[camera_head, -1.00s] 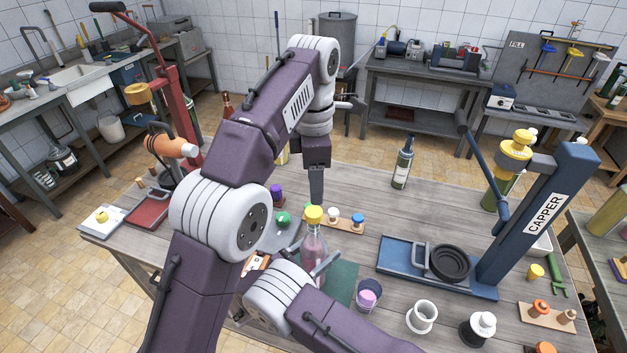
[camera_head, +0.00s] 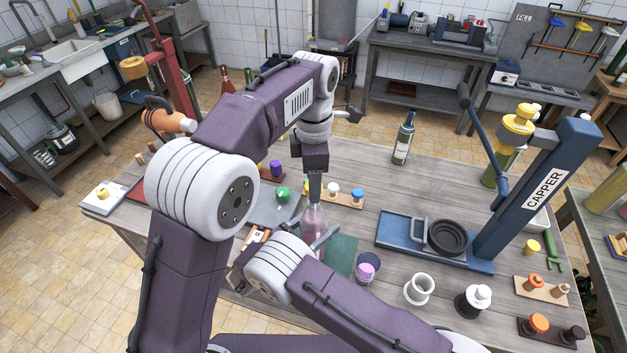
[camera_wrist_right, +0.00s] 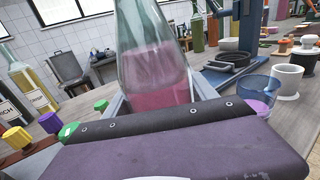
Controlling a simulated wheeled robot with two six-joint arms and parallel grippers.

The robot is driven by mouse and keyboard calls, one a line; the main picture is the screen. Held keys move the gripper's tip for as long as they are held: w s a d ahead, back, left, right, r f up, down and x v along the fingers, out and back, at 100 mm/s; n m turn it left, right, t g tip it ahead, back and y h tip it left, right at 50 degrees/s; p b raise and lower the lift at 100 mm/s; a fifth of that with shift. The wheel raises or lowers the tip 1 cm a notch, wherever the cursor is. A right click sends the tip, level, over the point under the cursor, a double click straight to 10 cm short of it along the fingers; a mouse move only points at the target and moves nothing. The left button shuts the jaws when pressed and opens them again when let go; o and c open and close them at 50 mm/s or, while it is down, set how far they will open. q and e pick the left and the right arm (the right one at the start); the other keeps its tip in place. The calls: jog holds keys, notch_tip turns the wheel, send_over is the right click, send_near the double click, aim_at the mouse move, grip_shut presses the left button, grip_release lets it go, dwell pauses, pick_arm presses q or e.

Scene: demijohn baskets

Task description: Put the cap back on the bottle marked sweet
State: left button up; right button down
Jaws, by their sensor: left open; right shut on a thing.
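A clear bottle (camera_head: 313,221) holding pink liquid stands over the near part of the workbench. My right gripper (camera_head: 314,243) is shut on it. In the right wrist view the bottle (camera_wrist_right: 155,75) rises upright between the fingers. My left gripper (camera_head: 314,198) is open, pointing down right at the bottle's top. The neck and any cap there are hidden by its fingers, and I cannot see a label on this bottle. Loose caps stand beyond it: a green cap (camera_head: 282,195), a purple cap (camera_head: 277,168), a white cap (camera_head: 333,188) and a blue cap (camera_head: 357,194).
The blue capper (camera_head: 545,185) stands at the right, with a black ring (camera_head: 447,237) on its base. A green bottle (camera_head: 404,142) stands behind. Labelled bottles (camera_wrist_right: 35,92) show left in the wrist view.

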pick_arm(q)
jog(key=shift+f, duration=0.3)
